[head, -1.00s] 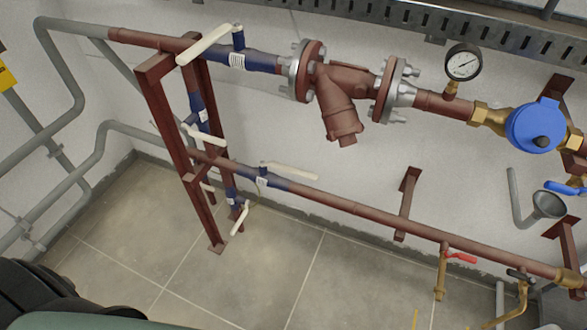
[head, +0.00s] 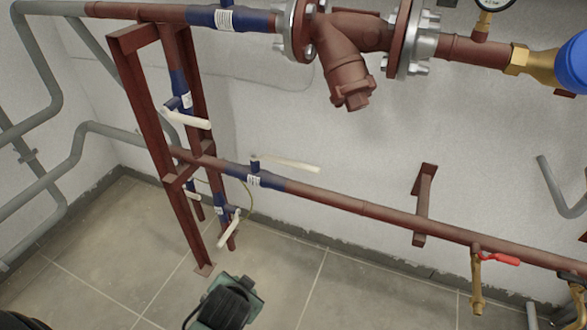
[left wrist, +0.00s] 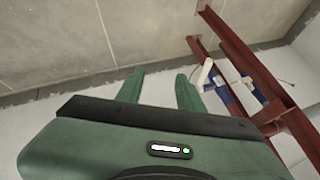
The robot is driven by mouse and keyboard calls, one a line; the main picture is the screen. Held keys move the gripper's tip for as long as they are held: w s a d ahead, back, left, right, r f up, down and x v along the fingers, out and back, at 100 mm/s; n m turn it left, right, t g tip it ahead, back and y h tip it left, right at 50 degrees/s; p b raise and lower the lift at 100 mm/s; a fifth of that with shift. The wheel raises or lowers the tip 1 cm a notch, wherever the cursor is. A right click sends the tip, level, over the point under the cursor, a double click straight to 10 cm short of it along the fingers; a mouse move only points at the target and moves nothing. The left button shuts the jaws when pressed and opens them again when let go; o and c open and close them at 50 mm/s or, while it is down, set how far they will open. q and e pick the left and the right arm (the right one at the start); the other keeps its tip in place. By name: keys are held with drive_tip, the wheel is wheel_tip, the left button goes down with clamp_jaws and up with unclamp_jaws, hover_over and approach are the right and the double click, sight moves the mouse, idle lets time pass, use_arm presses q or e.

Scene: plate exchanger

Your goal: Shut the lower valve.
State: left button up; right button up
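The lowest valve on the red frame has a blue body (head: 221,207) and a white lever (head: 230,228). The lever slants down and to the left across the frame's foot. In the left wrist view, a white lever (left wrist: 204,73) and blue valve parts stand by the red frame, to the right of my fingers. My left gripper (left wrist: 158,82) is open, with two green fingers apart and nothing between them. In the head view, my green and black left arm end (head: 228,302) is below the lever, apart from it; its fingertips are unclear. My right gripper is not in view.
A horizontal valve (head: 262,179) with a white lever sits on the lower red pipe (head: 370,210). Another white-lever valve (head: 185,115) is higher on the frame (head: 155,115). A red-handled tap (head: 497,258) is at right. The tiled floor (head: 285,270) is clear.

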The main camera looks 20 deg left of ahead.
use_arm(q)
drive_tip(key=w+a+r+m+t+y, duration=0.1)
drive_tip(key=w+r+m+t+y, duration=0.15)
drive_tip(key=w, duration=0.45)
drive_tip(key=w+a+r+m+t+y, duration=0.1)
drive_tip(key=w+r+t, duration=0.25)
drive_tip(key=w, duration=0.25)
drive_tip(key=m+t, duration=0.5)
drive_tip(key=m, duration=0.2)
approach(294, 161)
drive_tip(key=shift+h, duration=0.25)
drive_tip(key=x, duration=0.5)
drive_tip(key=shift+a+f+b, duration=0.15)
drive_tip(key=shift+f+b, duration=0.15)
drive_tip(key=shift+w+m, duration=0.25)
drive_tip(key=shift+w, duration=0.05)
drive_tip(key=b+x, duration=0.1)
drive_tip(key=x, duration=0.6)
drive_tip(key=shift+a+f, duration=0.1)
drive_tip(key=shift+a, duration=0.05)
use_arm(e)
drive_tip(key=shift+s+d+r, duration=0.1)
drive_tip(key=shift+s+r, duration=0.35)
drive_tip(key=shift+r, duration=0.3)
use_arm(q)
drive_tip(key=shift+c, duration=0.4)
clamp_jaws()
drive_tip(key=shift+s+f, duration=0.1)
